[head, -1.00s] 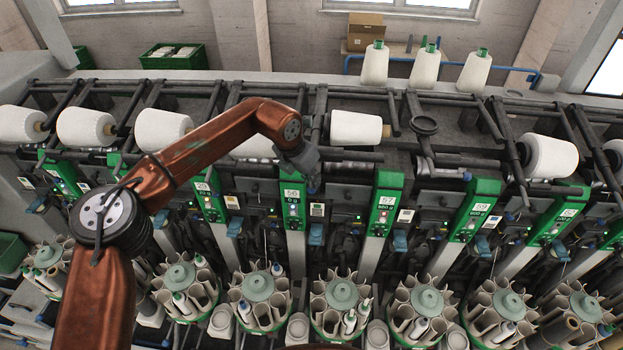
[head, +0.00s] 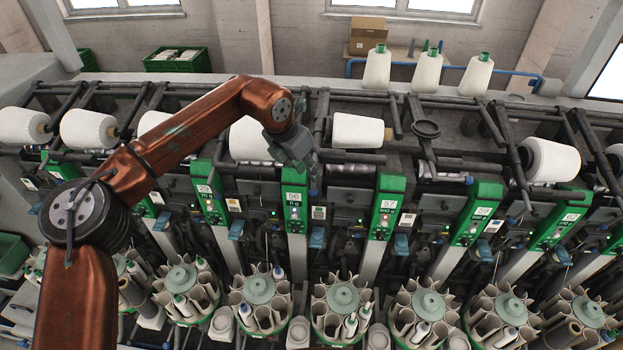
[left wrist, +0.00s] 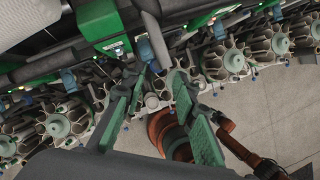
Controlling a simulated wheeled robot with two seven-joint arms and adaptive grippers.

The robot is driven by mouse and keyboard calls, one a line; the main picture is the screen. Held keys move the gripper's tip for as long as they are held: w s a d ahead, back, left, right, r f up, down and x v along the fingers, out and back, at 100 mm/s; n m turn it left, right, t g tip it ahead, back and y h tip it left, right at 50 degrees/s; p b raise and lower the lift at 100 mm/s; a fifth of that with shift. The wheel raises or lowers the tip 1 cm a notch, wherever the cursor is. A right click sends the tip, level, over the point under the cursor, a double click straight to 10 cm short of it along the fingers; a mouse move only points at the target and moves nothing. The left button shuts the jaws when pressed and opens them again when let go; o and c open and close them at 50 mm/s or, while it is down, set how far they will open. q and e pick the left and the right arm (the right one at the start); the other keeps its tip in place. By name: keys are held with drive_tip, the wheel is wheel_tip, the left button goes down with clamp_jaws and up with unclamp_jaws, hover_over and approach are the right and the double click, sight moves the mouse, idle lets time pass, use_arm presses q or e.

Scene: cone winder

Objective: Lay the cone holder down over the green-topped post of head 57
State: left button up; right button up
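The green-topped post of head 57 (head: 386,207) stands right of centre in the head view. A white cone (head: 357,131) lies sideways up and left of it, on the head's holder arms; the holder's own grip is hard to make out. My left gripper (head: 312,182) hangs just right of the green top of post 56 (head: 293,203), left of post 57 and below the cone. In the left wrist view its two green-padded fingers are spread with nothing between them (left wrist: 160,88). It appears clear of the holder. My right gripper is not seen.
An empty holder with a dark round disc (head: 426,129) stands up right of the cone. Round bobbin magazines (head: 342,297) line the front. Dark bars (head: 450,100) run along the machine top. Spare cones (head: 428,72) stand behind.

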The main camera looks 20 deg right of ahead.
use_arm(q)
drive_tip(key=shift+v, duration=2.3)
drive_tip(key=shift+d, duration=0.1)
